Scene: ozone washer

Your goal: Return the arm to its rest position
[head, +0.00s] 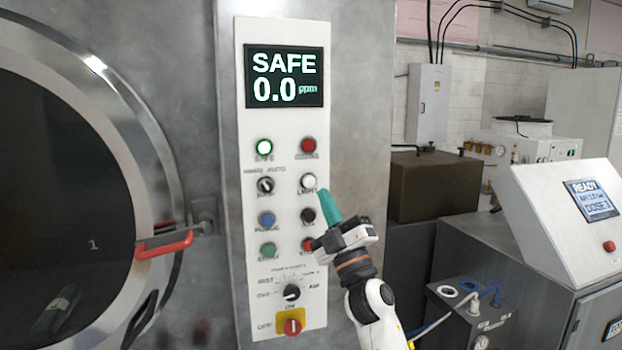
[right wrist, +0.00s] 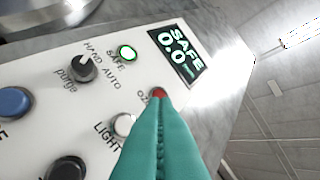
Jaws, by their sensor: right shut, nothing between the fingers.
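My right gripper (head: 323,195) is in front of the lower right of the control panel (head: 283,230) in the head view. Its teal fingers are shut with nothing between them and point up toward the white LIGHT button (head: 308,181). In the right wrist view the closed fingertips (right wrist: 160,105) overlap the lower edge of the red lamp (right wrist: 159,94), with the LIGHT button (right wrist: 123,125) just left of them. I cannot tell whether they touch the panel. My left gripper is not in view.
The display (head: 284,77) reads SAFE 0.0 ppm and a green lamp (head: 264,147) is lit. The washer's round door (head: 150,115) with a red handle (head: 164,244) is at left. A brown box (head: 428,183) and a sloped READY console (head: 570,225) stand at right.

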